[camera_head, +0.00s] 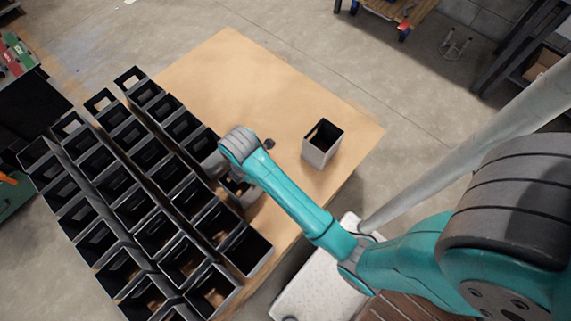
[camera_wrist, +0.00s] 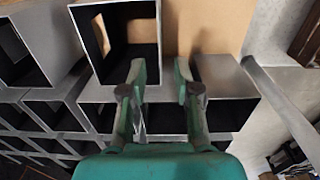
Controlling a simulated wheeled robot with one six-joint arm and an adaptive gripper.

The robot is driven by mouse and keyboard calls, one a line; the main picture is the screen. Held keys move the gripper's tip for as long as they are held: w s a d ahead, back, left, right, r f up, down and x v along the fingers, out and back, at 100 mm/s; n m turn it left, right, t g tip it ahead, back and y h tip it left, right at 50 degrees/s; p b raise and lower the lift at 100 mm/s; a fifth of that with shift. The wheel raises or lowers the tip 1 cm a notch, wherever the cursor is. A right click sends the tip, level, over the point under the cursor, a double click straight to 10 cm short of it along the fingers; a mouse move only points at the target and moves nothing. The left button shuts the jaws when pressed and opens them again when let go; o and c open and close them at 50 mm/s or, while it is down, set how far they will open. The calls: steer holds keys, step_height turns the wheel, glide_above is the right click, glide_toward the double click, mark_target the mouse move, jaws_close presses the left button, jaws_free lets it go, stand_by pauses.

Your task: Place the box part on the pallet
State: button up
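Many open, dark grey, square box parts (camera_head: 133,207) stand in close rows on the left of a flat tan board, which looks like the pallet (camera_head: 235,75). One box part (camera_head: 321,146) stands alone and upright near the board's right side. My gripper (camera_head: 238,188) is at the right edge of the rows, its fingers mostly hidden by my arm in the head view. In the wrist view my gripper (camera_wrist: 160,75) has its two green fingers apart, above the boxes. A box part (camera_wrist: 118,40) is just left of the fingers, another (camera_wrist: 226,82) just right. I cannot tell whether the fingers touch any.
A wheeled wooden cart (camera_head: 395,12) stands at the top, and a dark shelf (camera_head: 520,45) at the top right.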

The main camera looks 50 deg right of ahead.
steer(key=shift+f, duration=0.1)
steer(key=s+f+m+t, duration=0.3)
steer(key=s+m+t, duration=0.5)
steer(key=s, duration=0.6)
steer(key=s+r+m+t, duration=0.3)
steer(key=s+r+m, duration=0.2)
steer(key=r, duration=0.6)
steer(key=s+r+m+t, duration=0.3)
steer(key=s+r+m, duration=0.2)
steer(key=s+r, duration=0.3)
step_height(320, 180, up, 3)
steer(key=shift+r+t, duration=0.1)
steer(key=shift+t, duration=0.3)
steer(key=shift+s, duration=0.1)
